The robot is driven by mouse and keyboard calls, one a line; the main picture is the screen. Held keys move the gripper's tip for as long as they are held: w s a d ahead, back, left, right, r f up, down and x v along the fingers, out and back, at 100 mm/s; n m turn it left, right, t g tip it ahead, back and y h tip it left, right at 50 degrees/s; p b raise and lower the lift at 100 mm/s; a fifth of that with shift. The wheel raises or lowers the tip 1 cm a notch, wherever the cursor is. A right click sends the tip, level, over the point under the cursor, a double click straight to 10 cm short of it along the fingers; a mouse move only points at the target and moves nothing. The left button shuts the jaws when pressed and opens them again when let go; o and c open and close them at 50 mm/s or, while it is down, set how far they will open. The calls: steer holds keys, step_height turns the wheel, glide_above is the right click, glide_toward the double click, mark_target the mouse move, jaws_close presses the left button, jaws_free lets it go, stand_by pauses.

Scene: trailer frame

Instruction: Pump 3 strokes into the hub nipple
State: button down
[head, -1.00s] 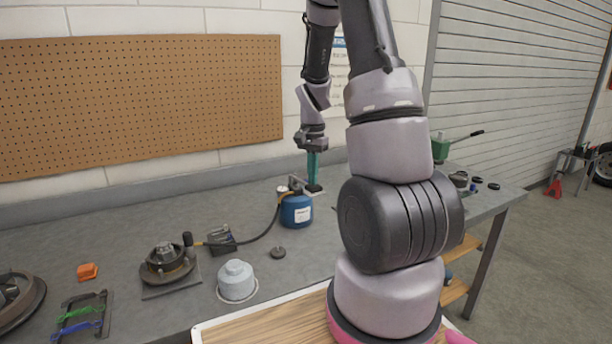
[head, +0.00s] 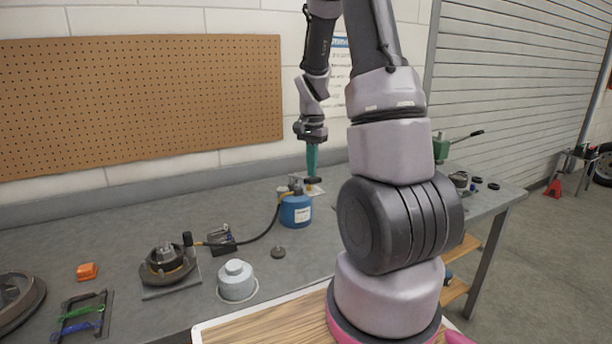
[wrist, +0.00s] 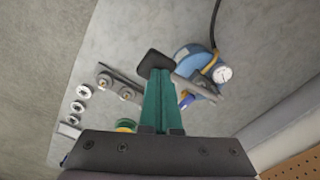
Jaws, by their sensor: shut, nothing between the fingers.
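The blue pump canister (head: 296,211) stands on the bench with a gauge (wrist: 222,73) on top. Its lever (wrist: 190,85) ends in a black pad (head: 313,180). My gripper (head: 312,172) points down with teal fingers shut and empty, its tips at the pad; I cannot tell whether they touch. In the wrist view the pad (wrist: 155,62) lies just past the fingertips (wrist: 158,75). A black hose (head: 262,236) runs from the pump to a dark block (head: 222,241) beside the hub (head: 167,262). The nipple is too small to make out.
A grey stepped cap (head: 237,281), a small dark disc (head: 278,252) and an orange block (head: 87,271) lie on the bench. A rack with green and blue clips (head: 80,318) is at front left. Pegboard (head: 140,100) covers the wall behind. The back-left bench is clear.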

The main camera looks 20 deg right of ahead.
mark_target(313, 183)
steer(key=shift+s+f, duration=0.2)
steer(key=shift+f, duration=0.4)
steer(key=shift+s+f, duration=0.15)
steer(key=shift+f, duration=0.4)
steer(key=shift+f, duration=0.2)
steer(key=shift+s+f, duration=0.15)
steer(key=shift+f, duration=0.85)
